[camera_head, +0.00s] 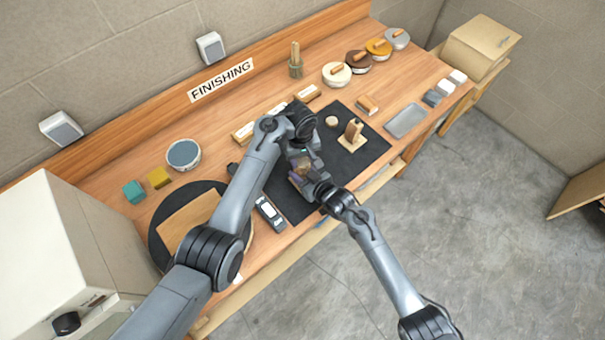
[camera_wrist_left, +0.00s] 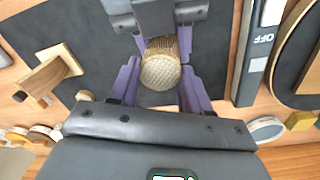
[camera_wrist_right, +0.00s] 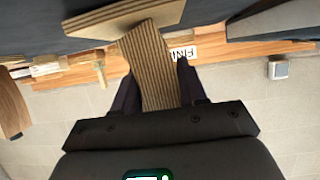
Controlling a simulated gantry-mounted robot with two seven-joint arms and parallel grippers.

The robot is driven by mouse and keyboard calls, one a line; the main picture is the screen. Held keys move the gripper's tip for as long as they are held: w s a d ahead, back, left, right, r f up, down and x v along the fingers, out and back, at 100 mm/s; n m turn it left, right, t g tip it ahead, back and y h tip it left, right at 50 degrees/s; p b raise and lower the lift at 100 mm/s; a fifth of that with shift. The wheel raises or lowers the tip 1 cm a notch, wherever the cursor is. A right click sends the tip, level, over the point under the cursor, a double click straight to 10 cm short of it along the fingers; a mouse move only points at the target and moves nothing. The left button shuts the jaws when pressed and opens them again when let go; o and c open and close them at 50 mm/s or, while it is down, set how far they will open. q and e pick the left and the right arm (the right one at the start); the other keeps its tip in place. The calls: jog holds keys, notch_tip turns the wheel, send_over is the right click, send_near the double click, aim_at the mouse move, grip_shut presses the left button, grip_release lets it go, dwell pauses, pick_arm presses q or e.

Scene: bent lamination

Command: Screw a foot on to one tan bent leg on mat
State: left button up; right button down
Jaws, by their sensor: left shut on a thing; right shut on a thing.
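The contact between foot and leg is hidden. A second bent leg on a square plate (camera_head: 352,135) stands on the mat to the right, near a round pale foot (camera_head: 331,121).
A grey-black device (camera_head: 269,212) lies left of the mat. A grey tray (camera_head: 406,120) and a wood-topped block (camera_head: 367,105) lie to the right. Several round tins (camera_head: 336,74) line the back. A round dark mat with a board (camera_head: 190,218) lies at left.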

jog(key=shift+s+d+f, duration=0.1)
jog(key=shift+f, duration=0.1)
pick_arm(q)
jog(key=o, duration=1.2)
jog(key=shift+o, duration=0.2)
notch_tip(320, 180, up, 12)
jog(key=shift+s+a, duration=0.2)
jog(key=shift+a, duration=0.1)
pick_arm(e)
jog(key=c, duration=0.5)
grip_release()
jog(key=shift+c, duration=0.2)
jog(key=shift+r, duration=0.15)
